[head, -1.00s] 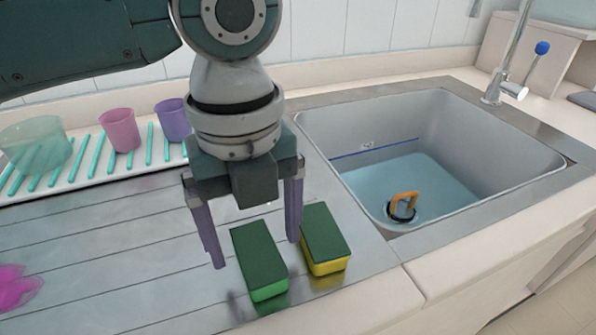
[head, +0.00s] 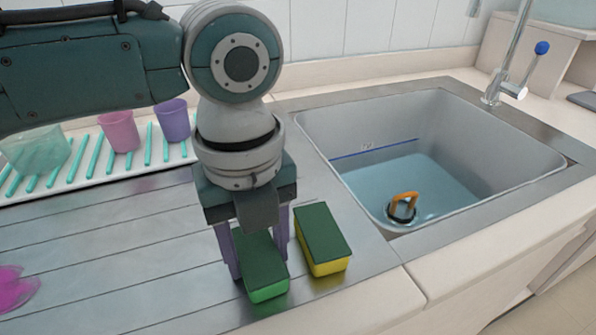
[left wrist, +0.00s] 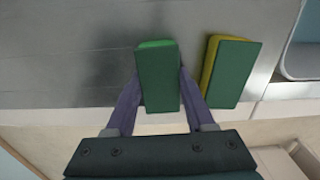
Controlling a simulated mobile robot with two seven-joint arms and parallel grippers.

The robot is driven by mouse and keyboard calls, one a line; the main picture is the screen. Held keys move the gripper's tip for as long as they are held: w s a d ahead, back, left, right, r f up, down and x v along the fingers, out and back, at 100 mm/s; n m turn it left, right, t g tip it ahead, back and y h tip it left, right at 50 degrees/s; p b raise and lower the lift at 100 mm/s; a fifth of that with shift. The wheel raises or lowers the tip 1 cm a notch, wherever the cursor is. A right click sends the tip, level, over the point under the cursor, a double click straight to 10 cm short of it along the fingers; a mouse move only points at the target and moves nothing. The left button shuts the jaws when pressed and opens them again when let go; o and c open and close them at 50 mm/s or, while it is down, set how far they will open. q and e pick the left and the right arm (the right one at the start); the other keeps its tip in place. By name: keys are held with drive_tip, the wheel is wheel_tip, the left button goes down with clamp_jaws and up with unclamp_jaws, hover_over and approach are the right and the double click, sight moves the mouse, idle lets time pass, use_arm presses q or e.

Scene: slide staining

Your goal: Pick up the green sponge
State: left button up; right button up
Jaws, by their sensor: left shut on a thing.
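The green sponge (head: 266,279), with a dark green top, stands on the steel drainboard left of the sink. It also shows in the left wrist view (left wrist: 158,75). My left gripper (head: 256,262) points down and is shut on the green sponge, one purple finger on each side. In the left wrist view the fingers (left wrist: 158,92) touch its two long sides. I cannot tell whether the sponge is clear of the drainboard. My right gripper is not in view.
A yellow sponge (head: 322,245) with a green top lies close to the right; it also shows in the left wrist view (left wrist: 228,72). The sink (head: 455,125) holds water and an orange-handled plug (head: 403,207). Cups (head: 119,131) stand on a rack behind. A pink item (head: 15,288) lies left.

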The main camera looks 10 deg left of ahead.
sight(257, 251)
use_arm(q)
drive_tip(key=c, duration=0.4)
drive_tip(key=shift+r, duration=0.1)
wheel_tip(257, 251, up, 20)
drive_tip(key=p, duration=0.2)
drive_tip(key=o, duration=0.7)
drive_tip(key=shift+c, duration=0.2)
drive_tip(key=c, duration=0.6)
